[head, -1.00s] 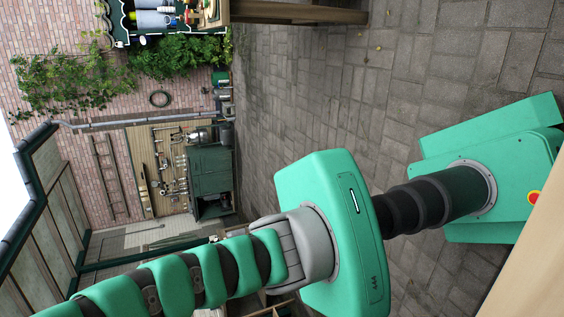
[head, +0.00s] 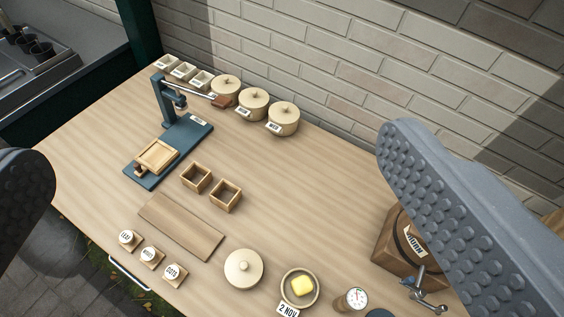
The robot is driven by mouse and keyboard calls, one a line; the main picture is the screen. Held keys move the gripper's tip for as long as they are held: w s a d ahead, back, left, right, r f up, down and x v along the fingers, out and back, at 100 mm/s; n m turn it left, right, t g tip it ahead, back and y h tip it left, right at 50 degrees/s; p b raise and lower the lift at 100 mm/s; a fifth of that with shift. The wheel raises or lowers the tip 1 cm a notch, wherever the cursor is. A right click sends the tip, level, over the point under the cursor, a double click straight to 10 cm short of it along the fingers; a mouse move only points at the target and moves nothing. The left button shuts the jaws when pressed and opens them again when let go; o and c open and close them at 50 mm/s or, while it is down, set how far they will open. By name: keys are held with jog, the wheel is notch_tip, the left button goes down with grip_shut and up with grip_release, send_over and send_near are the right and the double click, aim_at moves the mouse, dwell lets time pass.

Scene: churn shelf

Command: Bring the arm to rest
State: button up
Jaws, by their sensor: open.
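My gripper (head: 222,210) is open and empty, high above a wooden table. One dark grey studded finger is at the left edge and the other at the right. The finger on the right hides part of a brown wooden box (head: 398,246) with a metal crank. My arm itself is not in the present head view beyond the fingers.
The table (head: 330,195) holds a blue press (head: 182,140), two small wooden boxes (head: 196,177), a board (head: 180,226), several lidded round pots (head: 284,118), a lid (head: 243,268), a dish with butter (head: 302,286) and a dial (head: 356,298). A brick wall (head: 300,50) stands behind.

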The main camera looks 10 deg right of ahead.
jog(key=s+r, duration=0.1)
jog(key=s+r+t, duration=0.1)
jog(key=r, duration=0.1)
jog(key=shift+s+m, duration=0.25)
jog(key=shift+m, duration=0.15)
